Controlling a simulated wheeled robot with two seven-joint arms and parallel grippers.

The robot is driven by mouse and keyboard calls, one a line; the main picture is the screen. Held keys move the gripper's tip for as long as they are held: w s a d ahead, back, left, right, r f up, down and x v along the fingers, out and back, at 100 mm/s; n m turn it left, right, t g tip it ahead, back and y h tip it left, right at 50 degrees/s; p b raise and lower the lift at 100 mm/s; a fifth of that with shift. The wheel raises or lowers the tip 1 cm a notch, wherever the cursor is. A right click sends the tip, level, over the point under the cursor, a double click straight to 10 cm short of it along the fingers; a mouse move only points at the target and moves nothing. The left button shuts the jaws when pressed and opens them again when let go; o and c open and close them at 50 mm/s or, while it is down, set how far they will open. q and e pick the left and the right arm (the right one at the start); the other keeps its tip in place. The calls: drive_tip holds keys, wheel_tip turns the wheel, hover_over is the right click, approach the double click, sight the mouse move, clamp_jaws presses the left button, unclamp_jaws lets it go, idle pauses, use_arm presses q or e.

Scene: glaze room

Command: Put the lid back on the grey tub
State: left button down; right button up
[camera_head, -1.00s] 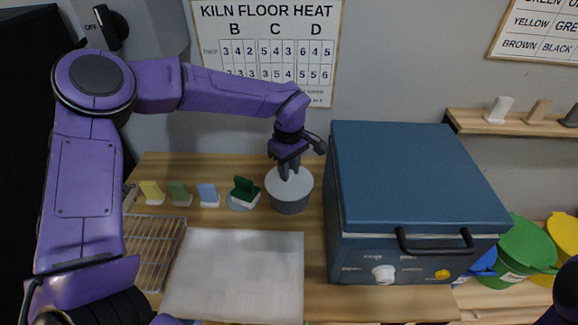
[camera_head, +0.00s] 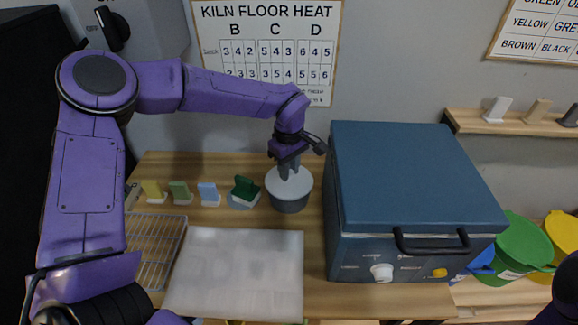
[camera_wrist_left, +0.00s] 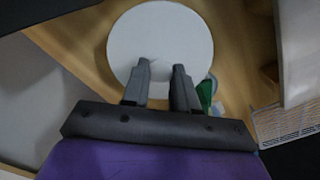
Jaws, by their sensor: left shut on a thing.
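The grey tub (camera_head: 290,203) stands on the wooden table, left of the blue kiln. Its pale round lid (camera_head: 302,182) lies level over the tub's mouth; I cannot tell whether a small gap is left at the rim. My left gripper (camera_head: 289,176) reaches down from above and is shut on the lid near its middle. In the left wrist view the lid (camera_wrist_left: 160,30) shows as a white disc beyond the two fingertips (camera_wrist_left: 159,70); the tub is hidden under it. The grip on the lid's knob is mostly hidden. My right gripper is not in view.
The blue kiln (camera_head: 415,180) stands close right of the tub. A dark green block on a round base (camera_head: 244,190) is just left of it, with several small coloured tiles further left. A white board (camera_head: 235,275) and a wire rack (camera_head: 158,250) lie in front.

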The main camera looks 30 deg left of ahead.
use_arm(q)
drive_tip(key=shift+c, duration=1.6)
unclamp_jaws()
drive_tip(key=shift+r, duration=0.1)
wheel_tip(320, 180, up, 7)
drive_tip(key=p, duration=0.8)
clamp_jaws()
drive_tip(key=shift+f, duration=0.2)
